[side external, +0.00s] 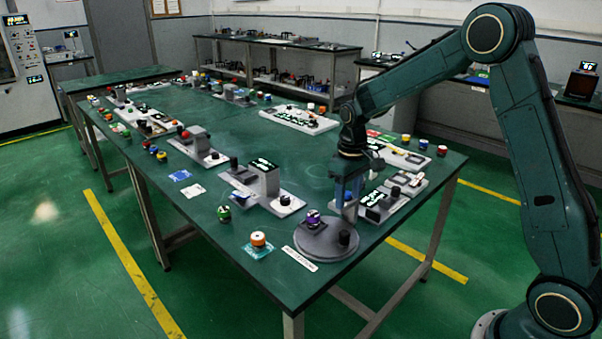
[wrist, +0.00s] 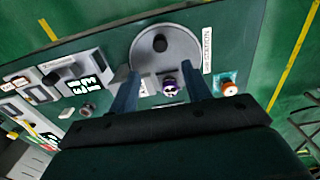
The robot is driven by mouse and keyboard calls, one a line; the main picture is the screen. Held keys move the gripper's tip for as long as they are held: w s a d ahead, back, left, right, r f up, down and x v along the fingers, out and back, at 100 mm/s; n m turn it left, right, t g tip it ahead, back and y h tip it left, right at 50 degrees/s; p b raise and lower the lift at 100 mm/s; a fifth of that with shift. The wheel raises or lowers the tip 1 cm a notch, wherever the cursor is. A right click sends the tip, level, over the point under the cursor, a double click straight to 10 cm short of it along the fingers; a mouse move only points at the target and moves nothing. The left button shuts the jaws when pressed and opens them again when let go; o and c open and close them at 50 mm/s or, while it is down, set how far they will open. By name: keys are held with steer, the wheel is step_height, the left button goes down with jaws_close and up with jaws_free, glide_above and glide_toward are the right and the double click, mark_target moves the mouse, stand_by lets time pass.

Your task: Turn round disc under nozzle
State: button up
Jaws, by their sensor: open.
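The round grey disc (side external: 322,250) lies flat near the front corner of the green table. A black knob (side external: 344,238) stands on its right part and a purple-and-white piece (side external: 313,217) is at its far left edge. In the wrist view the disc (wrist: 184,45) is at the top centre, with the black knob (wrist: 160,43) on it and the purple piece (wrist: 169,87) lower down. My gripper (side external: 350,205) hangs over the disc's far side, pointing down. Its two fingers (wrist: 160,70) are spread apart with nothing clamped. I cannot make out a nozzle with certainty.
A white label strip (side external: 300,259) lies beside the disc. An orange-and-white piece (side external: 258,239) sits on a teal pad to the left. Grey devices (side external: 262,185) stand left of my gripper, and another device (side external: 390,198) is close on its right. The table's middle is mostly clear.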

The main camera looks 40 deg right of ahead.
mark_target(345, 232)
step_height(345, 232, down, 14)
steer(key=shift+r, duration=0.25)
stand_by(0.5)
steer(key=shift+c, duration=0.5)
jaws_close()
